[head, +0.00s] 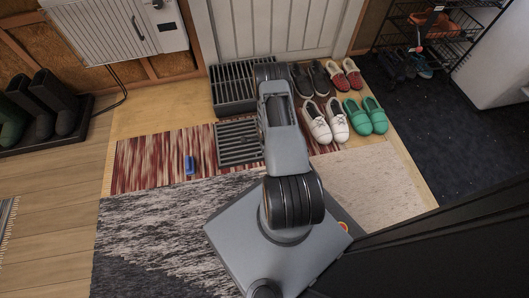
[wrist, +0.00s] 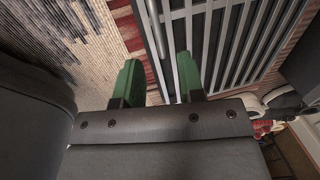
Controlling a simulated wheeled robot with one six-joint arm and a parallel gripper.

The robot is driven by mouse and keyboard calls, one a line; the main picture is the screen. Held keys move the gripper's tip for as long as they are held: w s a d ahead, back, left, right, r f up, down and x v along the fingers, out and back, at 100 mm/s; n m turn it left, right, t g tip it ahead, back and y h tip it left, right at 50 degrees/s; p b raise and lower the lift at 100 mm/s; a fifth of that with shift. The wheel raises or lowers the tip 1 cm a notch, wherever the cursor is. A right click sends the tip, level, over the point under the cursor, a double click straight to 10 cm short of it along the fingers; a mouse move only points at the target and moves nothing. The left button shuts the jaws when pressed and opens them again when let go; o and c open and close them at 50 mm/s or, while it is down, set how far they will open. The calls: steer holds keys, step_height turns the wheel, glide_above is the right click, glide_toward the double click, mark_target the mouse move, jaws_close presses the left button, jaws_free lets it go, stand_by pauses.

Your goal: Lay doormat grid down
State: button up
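Two dark grey slatted grids show in the head view. One grid (head: 235,84) is by the white door and has a visible thick front side. The other grid (head: 236,143) is nearer me, over the red striped rug; whether it lies fully flat I cannot tell. My arm covers the right parts of both. In the wrist view, a slatted grid (wrist: 235,38) fills the upper right. My gripper (wrist: 158,82) is open, its two green fingers apart. The grid's long edge runs up between the fingers in the picture; contact is not clear. The arm hides the gripper in the head view.
Several pairs of shoes (head: 337,118) stand right of the grids. The red striped rug (head: 140,163) holds a blue brush-like object (head: 189,165). A grey rug (head: 150,235) is nearer me. Boots (head: 45,105) stand at the left, a wire rack (head: 440,40) at the right.

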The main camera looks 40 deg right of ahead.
steer(key=shift+w+d+f+b, duration=0.15)
steer(key=shift+f+b, duration=0.3)
steer(key=shift+f, duration=0.7)
steer(key=shift+w+f+b, duration=0.15)
steer(key=shift+f+b, duration=0.25)
steer(key=shift+f, duration=0.7)
jaws_close()
steer(key=shift+w, duration=0.1)
